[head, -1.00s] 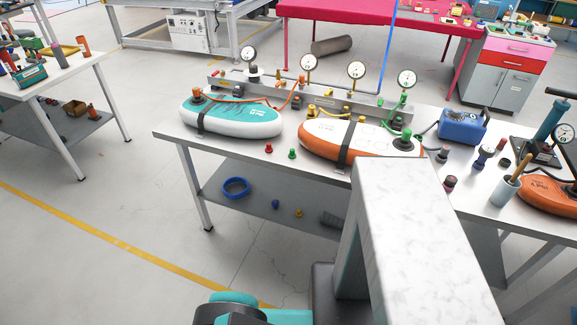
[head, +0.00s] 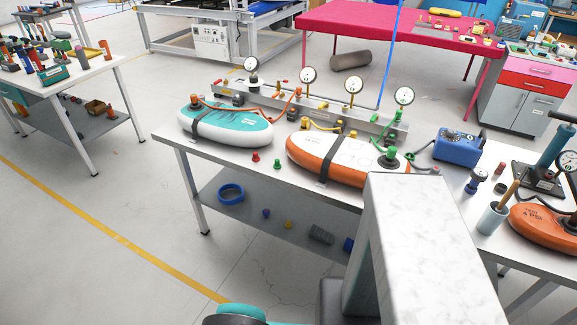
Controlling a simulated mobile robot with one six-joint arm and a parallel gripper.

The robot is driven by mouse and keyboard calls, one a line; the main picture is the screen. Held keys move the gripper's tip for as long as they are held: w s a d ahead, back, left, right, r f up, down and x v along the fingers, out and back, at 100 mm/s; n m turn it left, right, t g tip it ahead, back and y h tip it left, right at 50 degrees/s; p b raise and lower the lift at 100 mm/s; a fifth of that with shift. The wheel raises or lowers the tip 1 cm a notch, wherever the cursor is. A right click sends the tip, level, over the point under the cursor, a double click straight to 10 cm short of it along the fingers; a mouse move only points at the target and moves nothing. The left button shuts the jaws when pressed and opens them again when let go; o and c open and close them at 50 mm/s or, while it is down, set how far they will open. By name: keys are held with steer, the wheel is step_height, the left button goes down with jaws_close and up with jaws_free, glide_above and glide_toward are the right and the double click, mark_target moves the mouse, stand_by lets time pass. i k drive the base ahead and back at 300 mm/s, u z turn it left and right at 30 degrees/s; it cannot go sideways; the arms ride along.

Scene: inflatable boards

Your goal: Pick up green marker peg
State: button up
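The green marker peg (head: 277,163) is a small green piece with a wider base. It stands upright near the front edge of the white workbench (head: 172,136). It is just right of a similar red peg (head: 255,157), with a small gap between them. The teal-and-white board (head: 226,124) lies behind the pegs, and the orange-and-white board (head: 325,157) lies to their right. My gripper is not visible; only my white arm link and some teal parts show at the bottom. Nothing covers the green peg.
A gauge manifold (head: 327,113) with hoses runs along the back of the bench. A blue pump box (head: 458,146) and a cup of tools (head: 492,217) stand to the right. The lower shelf holds a blue ring (head: 231,194) and small parts. The floor left of the bench is clear.

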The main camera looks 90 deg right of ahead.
mark_target(276, 165)
steer(key=u, duration=0.2)
steer(key=k, duration=1.25)
steer(key=u, duration=0.15)
